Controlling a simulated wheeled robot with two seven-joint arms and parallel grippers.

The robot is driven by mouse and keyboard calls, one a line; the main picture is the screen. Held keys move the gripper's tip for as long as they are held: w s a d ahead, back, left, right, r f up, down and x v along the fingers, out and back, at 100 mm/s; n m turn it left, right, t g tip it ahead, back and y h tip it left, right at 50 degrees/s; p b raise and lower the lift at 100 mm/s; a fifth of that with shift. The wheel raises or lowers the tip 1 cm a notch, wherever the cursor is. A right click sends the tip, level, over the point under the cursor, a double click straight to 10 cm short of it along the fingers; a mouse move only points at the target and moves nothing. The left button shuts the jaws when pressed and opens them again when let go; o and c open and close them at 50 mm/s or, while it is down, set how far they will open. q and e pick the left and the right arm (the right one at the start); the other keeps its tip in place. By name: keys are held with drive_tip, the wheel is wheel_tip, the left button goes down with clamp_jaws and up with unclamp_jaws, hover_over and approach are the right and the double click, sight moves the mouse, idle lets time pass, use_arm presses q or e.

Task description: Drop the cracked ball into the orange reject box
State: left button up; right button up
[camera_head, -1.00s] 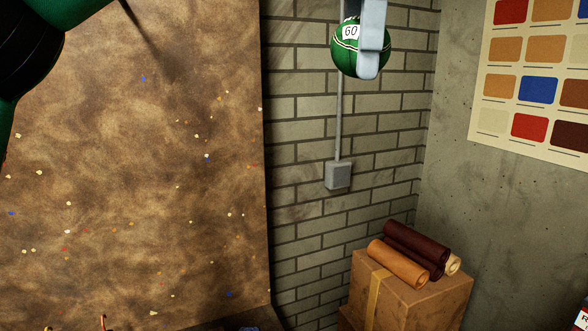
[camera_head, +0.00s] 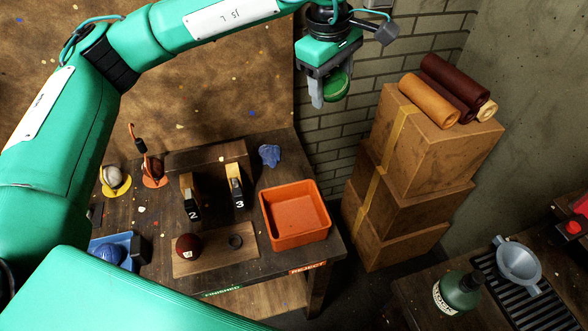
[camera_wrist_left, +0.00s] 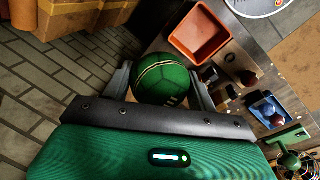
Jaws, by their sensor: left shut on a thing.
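My left gripper (camera_head: 327,92) is shut on a green ball (camera_head: 337,84) with pale stitching and holds it in the air, above and behind the right part of the workbench. The ball also shows between the fingers in the left wrist view (camera_wrist_left: 165,78). I cannot make out a crack on it. The orange reject box (camera_head: 295,213) stands open on the bench's right end, above a label reading REJECT; it looks empty. It also shows in the left wrist view (camera_wrist_left: 200,38), beyond the ball. My right gripper is not in view.
A dark red ball (camera_head: 188,246) sits on a wooden board (camera_head: 215,255) beside a dark ring. A blue ball (camera_head: 110,254) lies in a blue tray at left. Numbered stands and a blue cloth (camera_head: 269,155) are behind. Stacked cartons (camera_head: 425,170) with leather rolls stand right of the bench.

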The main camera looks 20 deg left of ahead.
sight(296, 220)
use_arm(q)
drive_tip(key=s+a+f+m+b, duration=0.1)
drive_tip(key=s+a+f+m, duration=0.15)
drive_tip(key=f, duration=0.65)
drive_tip(key=s+a+f+m+b, duration=0.1)
drive_tip(key=s+a+f, duration=0.25)
drive_tip(key=f, duration=0.55)
drive_tip(key=f+p, duration=0.2)
drive_tip(key=f, duration=0.4)
drive_tip(key=f+p, duration=0.2)
drive_tip(key=f, duration=0.4)
drive_tip(key=f+p, duration=0.2)
drive_tip(key=f, duration=0.4)
drive_tip(key=shift+d+f, duration=0.3)
drive_tip(key=shift+d, duration=0.1)
drive_tip(key=shift+f, duration=0.25)
drive_tip(key=shift+f, duration=0.1)
